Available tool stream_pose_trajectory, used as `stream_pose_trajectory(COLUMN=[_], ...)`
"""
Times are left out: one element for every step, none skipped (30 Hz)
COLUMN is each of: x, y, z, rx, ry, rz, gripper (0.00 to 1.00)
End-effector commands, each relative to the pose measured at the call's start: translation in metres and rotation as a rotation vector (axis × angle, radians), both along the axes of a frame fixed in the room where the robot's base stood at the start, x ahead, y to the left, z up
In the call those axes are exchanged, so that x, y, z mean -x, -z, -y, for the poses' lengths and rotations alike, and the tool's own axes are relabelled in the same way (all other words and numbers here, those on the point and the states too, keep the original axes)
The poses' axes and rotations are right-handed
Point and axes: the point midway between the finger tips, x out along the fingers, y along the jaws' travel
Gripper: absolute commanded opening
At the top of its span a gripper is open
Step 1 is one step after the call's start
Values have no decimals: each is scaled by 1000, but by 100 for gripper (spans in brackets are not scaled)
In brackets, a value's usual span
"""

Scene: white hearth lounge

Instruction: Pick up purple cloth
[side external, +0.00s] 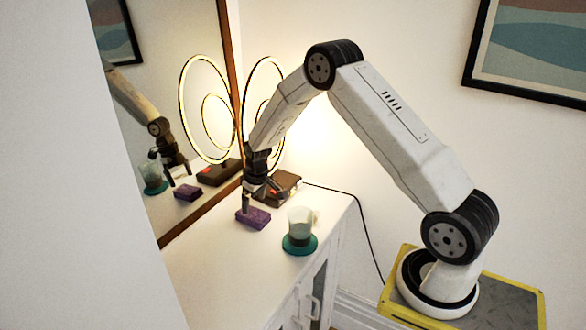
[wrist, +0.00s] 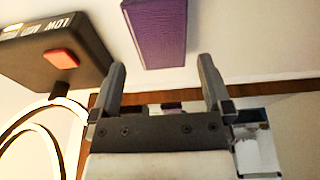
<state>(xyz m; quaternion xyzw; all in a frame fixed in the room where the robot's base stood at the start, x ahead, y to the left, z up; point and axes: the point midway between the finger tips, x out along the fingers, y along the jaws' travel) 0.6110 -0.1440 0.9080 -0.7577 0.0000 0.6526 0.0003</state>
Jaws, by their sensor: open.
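The purple cloth (side external: 254,217) looks like a small folded block lying on the white cabinet top. In the wrist view the purple cloth (wrist: 156,30) is at the top centre, just beyond the fingertips. My gripper (side external: 257,197) is above and close to the cloth in the side view. In the wrist view my gripper (wrist: 159,72) has its two fingers spread apart with nothing between them. I cannot tell from the side view whether a fingertip touches the cloth.
A glass cup (side external: 300,223) stands on a teal coaster (side external: 299,244) right of the cloth. A dark box-like base (side external: 283,188) with a red button and a glowing ring lamp (side external: 263,85) stand behind. A mirror (side external: 180,110) rises along the left. The cabinet's front top (side external: 225,280) is clear.

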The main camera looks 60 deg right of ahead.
Motion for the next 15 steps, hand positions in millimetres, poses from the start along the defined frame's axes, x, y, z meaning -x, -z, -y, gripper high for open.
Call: stream_pose_trajectory(x=[0,-1,-1,-1,-1,-1,-1,-1,-1,-1,-1,-2,-2,-3,-3], y=[3,3,4,4,4,4,4,5,5,6,8,10,12,14,17], z=[0,0,0,0,0,0,0,0,0,0,0,0,0,0,1], rx=[0,0,0,0,0,0,0,0,0,0,0,0,0,0,0], ry=[0,0,0,0,0,0,0,0,0,0,0,0,0,0,0], rz=[0,1,1,1,1,1,1,1,1,1,0,0,0,1,1], gripper=[100,100,100,100,100,100,100,100,100,100,100,100,100,100,100])
